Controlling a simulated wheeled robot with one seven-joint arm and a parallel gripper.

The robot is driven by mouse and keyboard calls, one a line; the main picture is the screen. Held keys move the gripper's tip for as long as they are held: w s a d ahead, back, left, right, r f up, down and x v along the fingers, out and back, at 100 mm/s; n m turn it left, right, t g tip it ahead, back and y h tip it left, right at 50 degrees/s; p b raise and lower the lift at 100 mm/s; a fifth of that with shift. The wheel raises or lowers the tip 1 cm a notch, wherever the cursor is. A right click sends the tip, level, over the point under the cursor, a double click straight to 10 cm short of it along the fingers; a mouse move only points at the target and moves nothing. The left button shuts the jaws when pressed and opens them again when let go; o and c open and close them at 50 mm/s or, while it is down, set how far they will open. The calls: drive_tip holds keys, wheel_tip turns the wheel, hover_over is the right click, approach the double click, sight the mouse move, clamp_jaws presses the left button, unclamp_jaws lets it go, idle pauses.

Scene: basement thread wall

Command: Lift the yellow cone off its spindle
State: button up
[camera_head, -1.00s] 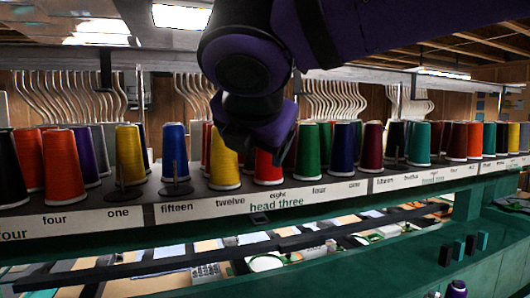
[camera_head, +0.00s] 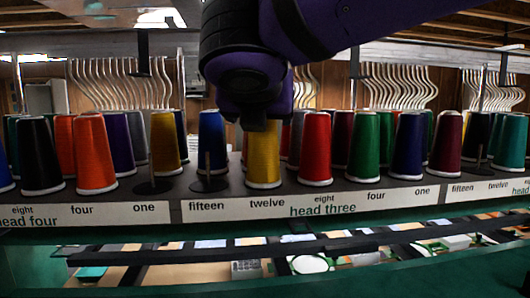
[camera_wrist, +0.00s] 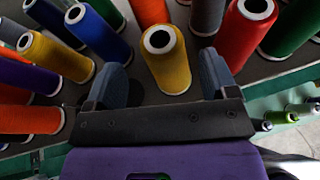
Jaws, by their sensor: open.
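A yellow cone (camera_head: 263,160) stands upright on the rack shelf above the "twelve" label. My gripper (camera_head: 257,122) is directly above it in the head view and hides its top. In the wrist view, the same yellow cone (camera_wrist: 170,68) shows its white-rimmed top hole between my two open fingers (camera_wrist: 163,78). One finger is on each side, with a visible gap to the cone. Whether any spindle runs inside it cannot be seen. A second yellow cone (camera_head: 165,140) stands above the "one" label and also appears at the left of the wrist view (camera_wrist: 58,56).
A blue cone (camera_head: 212,138) and a red cone (camera_head: 315,150) flank the yellow cone closely. More cones line the shelf (camera_head: 345,197) both ways and behind. A thin dark post (camera_head: 207,170) stands before the blue cone. Curved white rods (camera_head: 120,84) rise behind.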

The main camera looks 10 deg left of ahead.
drive_tip(key=x, duration=0.4)
drive_tip(key=shift+w+d, duration=0.2)
drive_tip(key=shift+w, duration=0.25)
drive_tip(key=c, duration=1.3)
drive_tip(key=shift+r, duration=0.15)
wheel_tip(320, 180, up, 28)
drive_tip(key=shift+f, duration=0.15)
